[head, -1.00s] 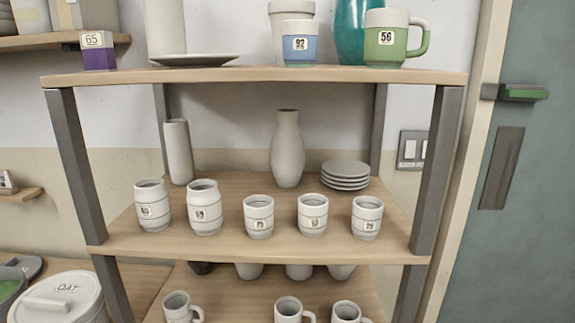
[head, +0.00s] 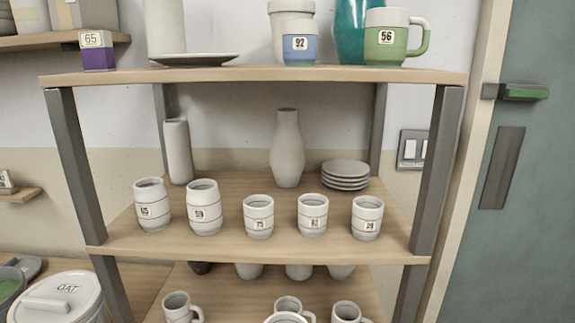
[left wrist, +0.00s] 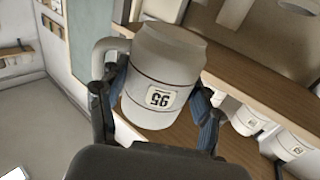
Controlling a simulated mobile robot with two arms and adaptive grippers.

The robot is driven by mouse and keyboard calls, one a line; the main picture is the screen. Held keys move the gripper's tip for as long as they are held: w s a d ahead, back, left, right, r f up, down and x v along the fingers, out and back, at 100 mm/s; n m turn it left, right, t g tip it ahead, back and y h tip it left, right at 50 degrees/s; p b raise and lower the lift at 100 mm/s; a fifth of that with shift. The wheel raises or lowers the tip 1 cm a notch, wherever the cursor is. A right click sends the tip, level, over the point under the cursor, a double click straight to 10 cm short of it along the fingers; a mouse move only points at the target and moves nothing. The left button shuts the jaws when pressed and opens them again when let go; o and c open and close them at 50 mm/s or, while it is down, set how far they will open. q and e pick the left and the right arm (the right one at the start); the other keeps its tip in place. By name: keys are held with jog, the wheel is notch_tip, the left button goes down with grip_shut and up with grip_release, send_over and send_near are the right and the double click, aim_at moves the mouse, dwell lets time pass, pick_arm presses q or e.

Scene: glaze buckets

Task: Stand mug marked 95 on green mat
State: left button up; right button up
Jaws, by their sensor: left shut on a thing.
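The grey-white mug marked 95 (left wrist: 165,75) is held in my left gripper (left wrist: 158,108) in the left wrist view. The blue-padded fingers press on both sides of its body. The number looks upside down there, and the handle points left. In the head view a pale round rim (head: 286,318) shows at the bottom edge, likely this mug; my left gripper is hidden there. No green mat shows in either view. My right gripper is not in view.
A wooden shelf unit (head: 330,246) holds several numbered grey cups on its middle board, with mugs (head: 178,306) below. A green mug marked 56 (head: 387,42) stands on the top board. A lidded OAT bucket (head: 58,302) is at lower left.

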pick_arm(q)
jog(key=s+a+f+n+t+y, duration=0.1)
jog(key=a+f+n+y, duration=0.2)
jog(key=a, duration=0.6)
jog(key=s+a+f+n+t+y, duration=0.2)
jog(key=a+f+n+y, duration=0.2)
jog(key=a+f+y, duration=0.3)
jog(key=shift+a+y, duration=0.3)
jog(key=shift+a, duration=0.75)
